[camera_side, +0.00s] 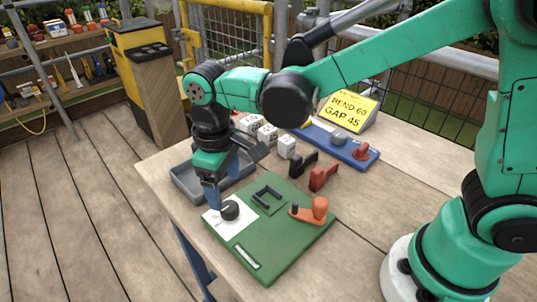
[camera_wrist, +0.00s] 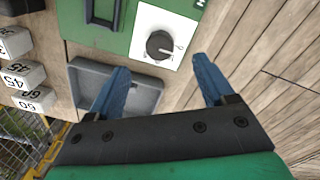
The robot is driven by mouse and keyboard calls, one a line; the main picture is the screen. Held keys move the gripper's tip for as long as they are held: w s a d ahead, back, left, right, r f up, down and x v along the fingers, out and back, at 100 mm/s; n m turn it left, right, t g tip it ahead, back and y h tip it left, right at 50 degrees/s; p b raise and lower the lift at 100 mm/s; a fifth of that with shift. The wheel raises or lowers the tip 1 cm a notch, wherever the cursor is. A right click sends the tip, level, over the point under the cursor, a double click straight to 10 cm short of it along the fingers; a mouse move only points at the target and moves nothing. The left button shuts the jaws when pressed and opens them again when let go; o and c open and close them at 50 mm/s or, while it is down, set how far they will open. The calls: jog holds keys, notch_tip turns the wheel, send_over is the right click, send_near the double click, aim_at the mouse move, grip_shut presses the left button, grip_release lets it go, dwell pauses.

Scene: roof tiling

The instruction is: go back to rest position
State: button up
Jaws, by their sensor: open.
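My gripper (camera_side: 212,198) is open and points down over the workbench, beside the black dial knob (camera_side: 230,210). In the wrist view its two blue fingers (camera_wrist: 160,64) are spread wide with nothing between them. The knob (camera_wrist: 159,45) shows just beyond the fingertips, on a white panel (camera_wrist: 181,28) of the green board (camera_side: 262,238). I cannot tell whether a finger touches the knob. The board also carries a dark U-shaped bracket (camera_side: 268,196) and an orange handle (camera_side: 319,209).
A grey tray (camera_side: 183,190) sits behind my gripper. Numbered white blocks (camera_side: 287,147), a black and a red piece (camera_side: 322,178), a blue board (camera_side: 327,145) and a yellow sign (camera_side: 349,109) reading "BEND 60 GAP 45" stand farther back.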

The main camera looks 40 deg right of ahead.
jog(key=s+d+r+m+t, duration=0.2)
jog(key=d+t, duration=0.1)
jog(key=d, duration=0.4)
jog(key=s+d+r+m+t, duration=0.3)
jog(key=d, duration=0.3)
jog(key=shift+d+r+m+t, duration=0.15)
jog(key=shift+d+m+t, duration=0.15)
jog(key=shift+d+t, duration=0.1)
dwell(0.3)
